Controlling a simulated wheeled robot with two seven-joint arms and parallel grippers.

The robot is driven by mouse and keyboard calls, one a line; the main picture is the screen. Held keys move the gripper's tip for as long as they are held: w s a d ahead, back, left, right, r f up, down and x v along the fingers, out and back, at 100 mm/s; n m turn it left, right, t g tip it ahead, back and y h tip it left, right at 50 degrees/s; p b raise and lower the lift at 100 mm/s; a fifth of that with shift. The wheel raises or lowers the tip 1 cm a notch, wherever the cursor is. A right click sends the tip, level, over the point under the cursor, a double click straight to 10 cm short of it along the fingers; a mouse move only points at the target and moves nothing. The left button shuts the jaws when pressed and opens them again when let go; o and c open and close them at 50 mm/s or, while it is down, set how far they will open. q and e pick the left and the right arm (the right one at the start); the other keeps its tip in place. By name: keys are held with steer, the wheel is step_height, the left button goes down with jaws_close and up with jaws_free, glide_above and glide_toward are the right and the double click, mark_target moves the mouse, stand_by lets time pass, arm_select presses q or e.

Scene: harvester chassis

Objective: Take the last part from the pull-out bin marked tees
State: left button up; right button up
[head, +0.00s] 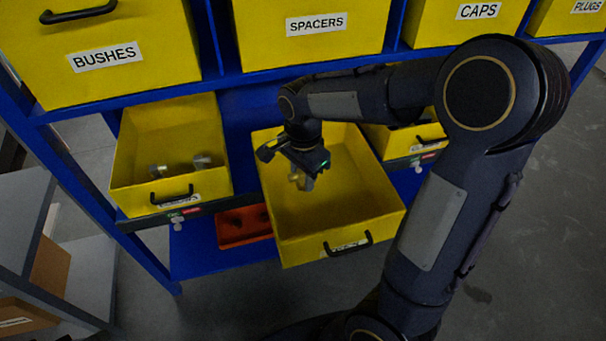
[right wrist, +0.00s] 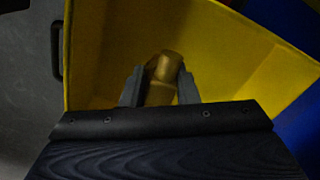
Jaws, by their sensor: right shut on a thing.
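A yellow pull-out bin (head: 365,215) stands drawn out from the blue rack in the middle of the head view. The label on its front is partly covered by its handle and hard to read. My right gripper (head: 302,180) reaches down into this bin. In the right wrist view the gripper's two fingers (right wrist: 158,88) are shut on a brass-coloured part (right wrist: 170,66), with the yellow bin walls (right wrist: 225,45) around it. No other part shows in the visible area of this bin. My left gripper is not in view.
To the left, another yellow bin (head: 130,170) is open and holds a few metal parts (head: 202,161). A small red tray (head: 243,227) sits between them. Closed bins marked BUSHES (head: 120,80), SPACERS (head: 310,50) and CAPS (head: 470,30) are above. Grey shelving (head: 85,275) stands at the left.

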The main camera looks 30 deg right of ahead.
steer(key=s+a+p, duration=0.1)
steer(key=s+a, duration=0.3)
steer(key=s, duration=1.2)
steer(key=shift+s+p, duration=0.25)
steer(key=shift+p, duration=0.1)
steer(key=shift+w+r, duration=0.1)
